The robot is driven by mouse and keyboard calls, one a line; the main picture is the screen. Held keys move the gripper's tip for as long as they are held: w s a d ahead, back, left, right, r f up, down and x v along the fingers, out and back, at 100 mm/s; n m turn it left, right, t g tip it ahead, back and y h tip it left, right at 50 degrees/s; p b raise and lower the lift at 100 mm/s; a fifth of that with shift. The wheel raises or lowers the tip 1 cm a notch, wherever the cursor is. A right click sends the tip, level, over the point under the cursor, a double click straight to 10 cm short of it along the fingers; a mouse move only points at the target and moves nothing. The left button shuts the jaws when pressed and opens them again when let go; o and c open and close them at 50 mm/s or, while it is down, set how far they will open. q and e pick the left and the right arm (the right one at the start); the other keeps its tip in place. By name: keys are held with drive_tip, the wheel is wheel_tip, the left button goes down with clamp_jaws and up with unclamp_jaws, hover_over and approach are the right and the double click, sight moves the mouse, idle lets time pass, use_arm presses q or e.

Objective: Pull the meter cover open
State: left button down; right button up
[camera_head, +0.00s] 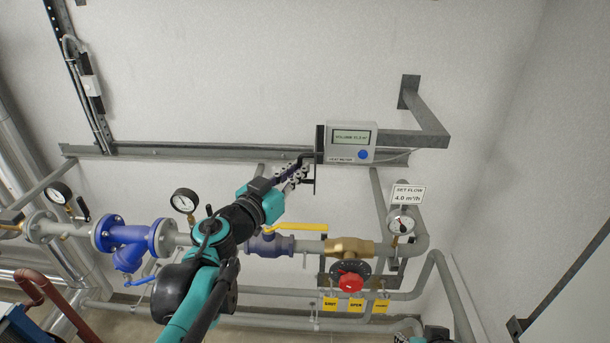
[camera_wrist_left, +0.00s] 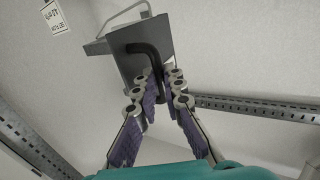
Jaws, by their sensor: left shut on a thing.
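The meter cover (camera_head: 319,138) is a dark plate seen almost edge-on at the left side of the heat meter (camera_head: 366,153). It stands out from the meter's face, and the green display and blue button show uncovered. In the left wrist view the cover (camera_wrist_left: 124,68) is a grey plate with a bent black handle (camera_wrist_left: 146,48). My left gripper (camera_head: 297,170) is at the cover's left, shut on the handle; its purple-padded fingers (camera_wrist_left: 160,88) close around the handle's lower end.
The meter sits by a horizontal wall rail (camera_head: 220,152), with a grey bracket (camera_head: 425,115) at its right. Below are pipes, a yellow lever (camera_head: 297,226), a red knob (camera_head: 351,283), gauges and a flow sign (camera_head: 408,195). The wall above is bare.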

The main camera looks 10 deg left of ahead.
use_arm(q)
drive_tip(key=shift+w+a+r, duration=0.1)
drive_tip(key=shift+w+a, duration=0.15)
drive_tip(key=shift+a, duration=0.15)
drive_tip(key=c, duration=1.7)
unclamp_jaws()
drive_tip(key=shift+c, duration=0.2)
drive_tip(key=shift+o, duration=0.7)
drive_tip(key=shift+w+d, duration=0.25)
drive_tip(key=v, duration=1.2)
